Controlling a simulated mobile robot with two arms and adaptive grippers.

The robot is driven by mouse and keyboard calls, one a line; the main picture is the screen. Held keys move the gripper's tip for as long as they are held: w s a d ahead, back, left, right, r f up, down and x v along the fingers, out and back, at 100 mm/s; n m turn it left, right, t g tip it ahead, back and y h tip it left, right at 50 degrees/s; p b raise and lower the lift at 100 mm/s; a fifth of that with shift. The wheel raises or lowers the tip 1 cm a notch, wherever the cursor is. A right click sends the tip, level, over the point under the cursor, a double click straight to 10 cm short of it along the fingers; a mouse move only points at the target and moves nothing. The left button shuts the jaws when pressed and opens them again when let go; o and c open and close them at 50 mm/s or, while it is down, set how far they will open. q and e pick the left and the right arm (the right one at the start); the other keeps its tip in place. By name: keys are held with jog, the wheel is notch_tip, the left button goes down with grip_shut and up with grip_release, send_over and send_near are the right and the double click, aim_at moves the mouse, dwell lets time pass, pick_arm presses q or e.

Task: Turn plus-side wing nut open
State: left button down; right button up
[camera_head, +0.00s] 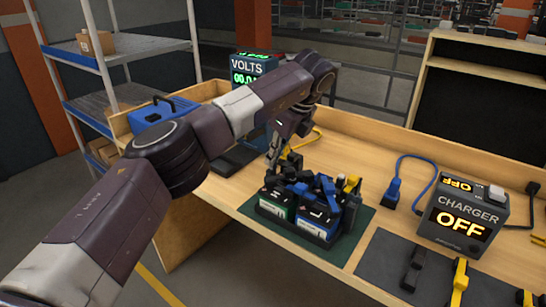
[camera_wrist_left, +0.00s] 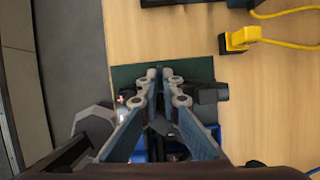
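Two battery units, one with a green front (camera_head: 277,209) and one with a blue front (camera_head: 313,227), stand side by side on a dark green mat (camera_head: 349,249). Black and blue parts crowd their tops. My left gripper (camera_head: 274,163) points down just behind and above the green-fronted unit. In the left wrist view its fingertips (camera_wrist_left: 159,73) are close together over the mat, with a narrow dark gap. I cannot tell whether anything is between them. The plus-side wing nut cannot be made out; the fingers and parts cover much of the unit tops. My right gripper is not in view.
A charger (camera_head: 462,216) reading OFF stands at right, with a blue plug (camera_head: 392,192) near it. Black (camera_head: 414,268) and yellow (camera_head: 459,281) clamps lie in front. A VOLTS meter (camera_head: 252,68) and blue toolbox (camera_head: 165,110) are behind. A yellow connector (camera_wrist_left: 240,38) lies beyond the mat.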

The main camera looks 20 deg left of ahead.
pick_arm(q)
jog(key=shift+n, duration=0.4)
jog(key=c, duration=2.2)
grip_release()
jog(key=shift+o, duration=0.2)
jog(key=shift+r, duration=0.1)
jog(key=v, duration=1.2)
jog(key=shift+w, duration=0.2)
